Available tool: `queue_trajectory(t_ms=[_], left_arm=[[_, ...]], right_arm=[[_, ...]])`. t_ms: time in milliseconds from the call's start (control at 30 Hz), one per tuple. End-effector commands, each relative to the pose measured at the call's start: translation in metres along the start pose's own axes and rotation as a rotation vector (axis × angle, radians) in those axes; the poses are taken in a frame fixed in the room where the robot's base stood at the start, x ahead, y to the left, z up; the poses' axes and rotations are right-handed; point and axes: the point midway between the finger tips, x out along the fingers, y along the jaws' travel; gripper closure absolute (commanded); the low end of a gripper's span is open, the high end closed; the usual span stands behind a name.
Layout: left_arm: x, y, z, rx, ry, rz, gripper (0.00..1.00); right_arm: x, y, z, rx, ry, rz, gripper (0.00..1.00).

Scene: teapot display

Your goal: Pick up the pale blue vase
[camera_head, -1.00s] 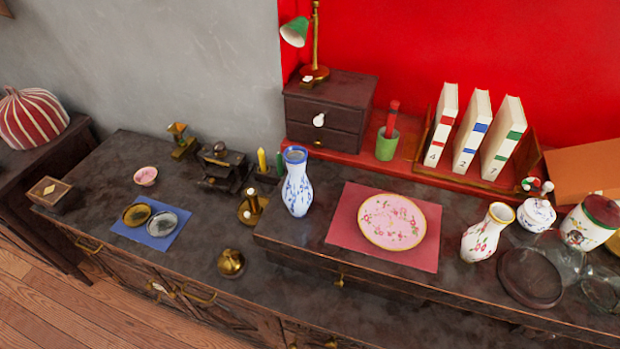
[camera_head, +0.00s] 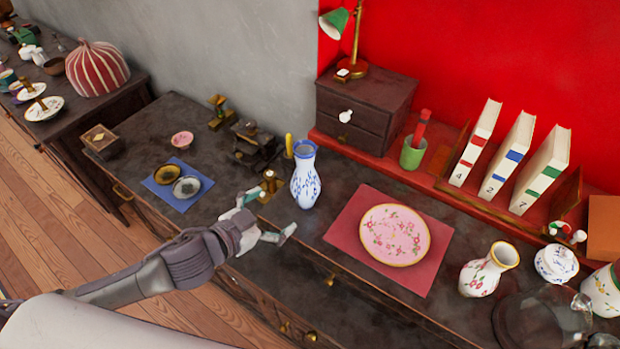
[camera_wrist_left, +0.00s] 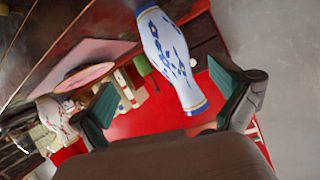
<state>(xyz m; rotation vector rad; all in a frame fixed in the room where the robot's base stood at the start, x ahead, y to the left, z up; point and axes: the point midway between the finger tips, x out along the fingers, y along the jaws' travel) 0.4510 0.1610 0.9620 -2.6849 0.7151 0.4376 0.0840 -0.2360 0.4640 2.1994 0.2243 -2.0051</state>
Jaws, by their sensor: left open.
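The vase (camera_head: 305,180) is white and pale blue with blue leaf sprigs and a blue rim. It stands upright on the dark cabinet top, left of the red mat. It also shows in the left wrist view (camera_wrist_left: 172,62), at a slant between the sides of the open jaw. My left gripper (camera_head: 268,212) is open and empty, in front of the vase and a little to its left, apart from it. Its green finger pads show in the left wrist view (camera_wrist_left: 168,100). My right gripper is not in view.
A pink floral plate (camera_head: 395,235) lies on the red mat (camera_head: 345,228) right of the vase. A brass candlestick (camera_head: 268,183) and a yellow candle (camera_head: 289,146) stand close on its left. A floral vase (camera_head: 489,270) and a glass dome (camera_head: 545,318) are farther right.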

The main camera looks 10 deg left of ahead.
Motion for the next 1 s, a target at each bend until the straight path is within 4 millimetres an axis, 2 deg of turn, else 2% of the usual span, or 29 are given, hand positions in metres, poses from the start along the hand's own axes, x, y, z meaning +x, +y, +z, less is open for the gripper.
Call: queue_trajectory(t_ms=[200,300,567,833,1000], left_arm=[[0.044,-0.002,-0.004,0.000,0.002,-0.003,0.00],[0.061,-0.001,-0.002,-0.001,0.001,-0.002,0.00],[0.080,-0.002,-0.001,0.001,-0.002,-0.003,0.00],[0.116,-0.006,-0.002,0.000,-0.002,-0.003,0.00],[0.126,-0.005,0.000,0.001,-0.002,-0.002,0.00]], right_arm=[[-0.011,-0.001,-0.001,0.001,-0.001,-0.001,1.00],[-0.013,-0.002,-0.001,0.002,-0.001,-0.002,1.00],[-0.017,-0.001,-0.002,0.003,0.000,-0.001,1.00],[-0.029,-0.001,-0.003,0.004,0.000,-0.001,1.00],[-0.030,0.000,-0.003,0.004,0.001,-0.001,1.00]])
